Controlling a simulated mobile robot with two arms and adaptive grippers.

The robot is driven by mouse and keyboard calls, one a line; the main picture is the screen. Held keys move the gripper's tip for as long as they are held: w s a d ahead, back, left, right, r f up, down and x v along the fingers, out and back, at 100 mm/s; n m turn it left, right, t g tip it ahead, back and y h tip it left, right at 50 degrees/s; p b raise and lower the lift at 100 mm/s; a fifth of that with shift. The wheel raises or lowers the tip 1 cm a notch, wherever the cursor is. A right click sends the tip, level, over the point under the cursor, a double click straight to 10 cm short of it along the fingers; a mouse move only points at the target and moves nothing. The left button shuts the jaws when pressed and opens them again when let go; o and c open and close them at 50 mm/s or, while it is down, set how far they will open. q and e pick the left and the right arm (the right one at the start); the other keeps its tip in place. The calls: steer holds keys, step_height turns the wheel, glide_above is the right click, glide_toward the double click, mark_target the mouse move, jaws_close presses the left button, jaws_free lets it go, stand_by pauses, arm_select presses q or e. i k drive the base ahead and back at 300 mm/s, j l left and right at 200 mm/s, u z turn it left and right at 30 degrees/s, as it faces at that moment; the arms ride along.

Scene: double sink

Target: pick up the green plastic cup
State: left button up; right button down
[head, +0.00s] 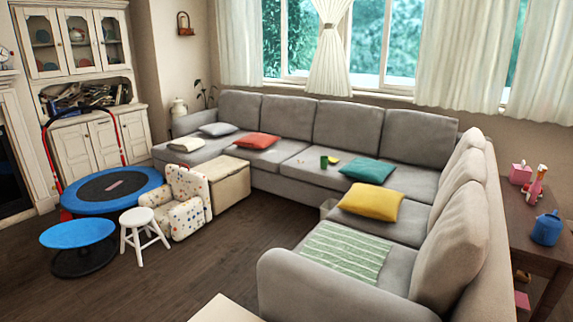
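A small dark green cup (324,162) stands upright on the seat of the grey corner sofa (287,180), on the section along the window wall. A small yellow-green item (333,160) lies just right of it, too small to make out. A teal cushion (367,170) lies farther right on the same seat. Neither of my grippers shows in the head view.
The sofa's right arm section and a yellow cushion (371,201) stand between me and the cup. A beige ottoman (228,181), patterned child's armchair (180,205), white stool (143,230) and blue trampoline (112,187) are at left. Dark floor (215,260) in front is clear.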

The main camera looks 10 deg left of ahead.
mark_target(324, 163)
steer(key=j+u, duration=0.15)
steer(key=u, duration=0.65)
steer(key=i+j+u, duration=0.5)
steer(key=i+j, duration=0.15)
steer(key=j, duration=0.35)
steer(key=i+j+u, duration=0.5)
steer(key=i+j, duration=0.25)
steer(key=i+z, duration=0.2)
steer(key=i, duration=0.25)
steer(key=i+j+z, duration=0.15)
steer(key=i, duration=0.35)
steer(key=i+j+z, duration=0.2)
steer(key=i, duration=0.25)
steer(key=i+j+z, duration=0.15)
steer(key=i, duration=0.3)
steer(key=i+l+z, duration=0.3)
steer(key=i+z, duration=0.2)
steer(key=i+l+z, duration=0.15)
steer(key=i+z, duration=0.7)
steer(key=z, duration=0.15)
steer(key=i+j+z, duration=0.25)
steer(key=i+z, duration=0.25)
steer(key=i+l+z, duration=0.1)
steer(key=i+z, duration=0.15)
steer(key=i, duration=0.8)
steer(key=i+j+z, duration=0.1)
steer(key=i+z, duration=0.15)
steer(key=i, duration=0.75)
